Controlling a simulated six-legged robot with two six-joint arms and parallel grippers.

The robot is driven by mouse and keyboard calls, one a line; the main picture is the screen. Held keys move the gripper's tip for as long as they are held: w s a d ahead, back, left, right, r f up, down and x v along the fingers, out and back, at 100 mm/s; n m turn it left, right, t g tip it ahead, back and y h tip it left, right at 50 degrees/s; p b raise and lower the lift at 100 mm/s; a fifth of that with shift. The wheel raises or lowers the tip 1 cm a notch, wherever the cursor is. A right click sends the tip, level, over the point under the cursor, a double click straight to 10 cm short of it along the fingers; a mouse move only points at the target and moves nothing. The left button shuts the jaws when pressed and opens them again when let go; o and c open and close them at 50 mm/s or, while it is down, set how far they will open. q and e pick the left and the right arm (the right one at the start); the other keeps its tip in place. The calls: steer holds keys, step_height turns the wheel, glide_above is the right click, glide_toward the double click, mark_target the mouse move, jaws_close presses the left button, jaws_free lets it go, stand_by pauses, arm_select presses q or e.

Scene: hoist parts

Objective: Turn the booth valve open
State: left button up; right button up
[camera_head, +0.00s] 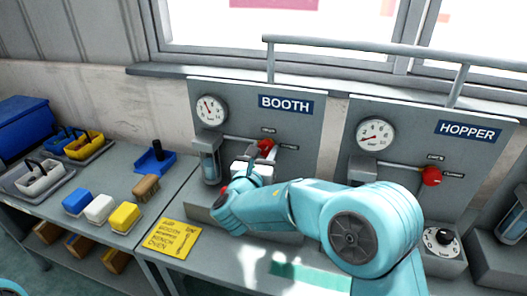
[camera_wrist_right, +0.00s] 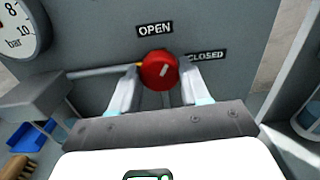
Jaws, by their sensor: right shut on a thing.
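The red booth valve knob (camera_head: 266,147) is on the grey booth panel (camera_head: 301,140), under the "BOOTH" label. In the right wrist view the knob (camera_wrist_right: 159,70) sits between the two fingers of my right gripper (camera_wrist_right: 160,92), which is shut on it. A pale line on the knob's face slants up to the right. The "OPEN" label (camera_wrist_right: 155,30) is above the knob and the "CLOSED" label (camera_wrist_right: 207,55) is to its right. The booth gauge (camera_head: 210,110) is at the panel's upper left. My left gripper is not in view.
The hopper panel (camera_head: 400,140) with its own red knob (camera_head: 431,176) stands to the right. A yellow card (camera_head: 175,239) lies on the bench left of my arm. Coloured blocks, a brush (camera_head: 146,187) and trays are on the left table. A rail (camera_head: 370,43) runs above the panels.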

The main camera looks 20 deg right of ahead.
steer(key=n+p, duration=0.2)
steer(key=n, duration=0.4)
steer(key=shift+r, duration=0.1)
steer(key=shift+n, duration=0.3)
stand_by(0.3)
steer(key=o, duration=1.1)
steer(key=shift+c, duration=0.2)
steer(key=shift+s+a, duration=0.15)
steer(key=b+v, duration=0.2)
steer(key=v, duration=1.4)
